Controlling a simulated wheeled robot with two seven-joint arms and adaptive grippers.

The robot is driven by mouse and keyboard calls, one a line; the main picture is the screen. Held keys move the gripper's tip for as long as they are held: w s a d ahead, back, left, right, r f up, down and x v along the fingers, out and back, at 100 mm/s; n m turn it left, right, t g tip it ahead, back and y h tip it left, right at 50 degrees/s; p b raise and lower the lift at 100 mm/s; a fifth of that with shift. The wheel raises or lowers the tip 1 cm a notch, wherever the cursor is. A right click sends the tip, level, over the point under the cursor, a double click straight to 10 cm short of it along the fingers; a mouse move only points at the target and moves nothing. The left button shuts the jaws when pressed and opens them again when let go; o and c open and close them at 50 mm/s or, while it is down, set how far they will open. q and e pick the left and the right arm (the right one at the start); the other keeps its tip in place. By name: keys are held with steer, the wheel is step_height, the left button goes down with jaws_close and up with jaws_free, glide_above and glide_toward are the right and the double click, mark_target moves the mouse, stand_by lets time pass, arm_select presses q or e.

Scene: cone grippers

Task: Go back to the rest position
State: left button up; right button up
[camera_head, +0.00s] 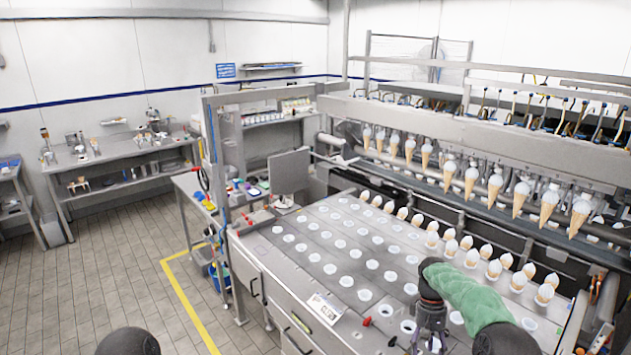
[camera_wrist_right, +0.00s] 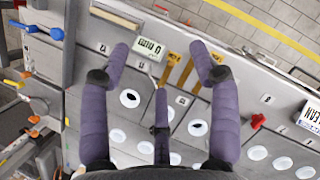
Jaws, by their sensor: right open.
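My right gripper (camera_head: 430,338) is low at the bottom right of the head view, over the front part of the steel machine top (camera_head: 300,262). In the right wrist view, the purple fingers of this gripper (camera_wrist_right: 160,66) are spread apart with nothing between them. Below them are the machine's front edge and round holes (camera_wrist_right: 130,98), some with dark centres. My right arm has a green sleeve and comes in from the lower right. My left gripper is not in view; only a dark rounded part of mine shows at the bottom left.
Rows of cones (camera_head: 449,246) stand in the machine top's back rows. More cones (camera_head: 471,178) hang under the overhead bar (camera_head: 480,140). A small white label (camera_head: 325,308) and a red knob (camera_head: 367,321) are at the front. Tiled floor (camera_head: 130,255) is clear at left.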

steer(key=s+a+f+t+y+b, duration=0.1)
steer(key=s+a+f+b, duration=0.3)
steer(key=f, duration=0.5)
steer(key=s+a+f+y+b, duration=0.1)
steer(key=s+a+f+b, duration=0.3)
steer(key=f, duration=0.6)
steer(key=s+a+f+t+y+b, duration=0.1)
steer(key=s+a+f, duration=0.1)
steer(key=a+f, duration=0.55)
steer(key=s+a+f+m+t+b, duration=0.1)
steer(key=s+a+f+b, duration=0.1)
steer(key=s, duration=0.4)
steer(key=s+a+f+m+b, duration=0.1)
steer(key=s+f+b, duration=0.2)
steer(key=s+f, duration=0.4)
steer(key=s+a+f+m+t+y+b, duration=0.1)
steer(key=s+a+f+b, duration=0.1)
steer(key=s+f, duration=0.3)
steer(key=shift+s+a+f+t+b, duration=0.15)
steer(key=shift+s+a+t+b, duration=0.2)
steer(key=shift+s+b, duration=0.55)
steer(key=shift+s, duration=0.1)
